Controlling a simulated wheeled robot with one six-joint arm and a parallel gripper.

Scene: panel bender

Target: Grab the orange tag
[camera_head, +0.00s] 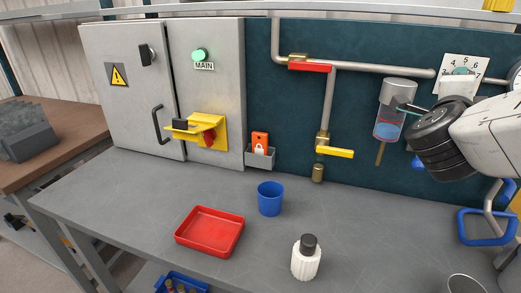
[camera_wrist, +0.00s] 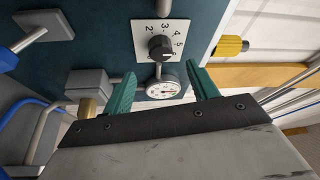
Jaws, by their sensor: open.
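The orange tag (camera_head: 260,141) has a white padlock mark. It stands upright in a small grey holder (camera_head: 262,157) on the teal back panel, just right of the grey cabinet. In the wrist view my gripper (camera_wrist: 158,85) is open, its two green fingers apart with nothing held between them. It points toward a dial and a gauge on the panel. The tag is not in the wrist view. In the head view my arm is at the far right, well away from the tag, and the fingertips cannot be made out.
A blue cup (camera_head: 270,199), red tray (camera_head: 210,232) and white bottle (camera_head: 306,260) stand on the grey bench. A yellow bracket (camera_head: 210,130) juts from the cabinet, left of the holder. Pipes with a red handle (camera_head: 310,66) and yellow handle (camera_head: 335,152) lie between arm and tag.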

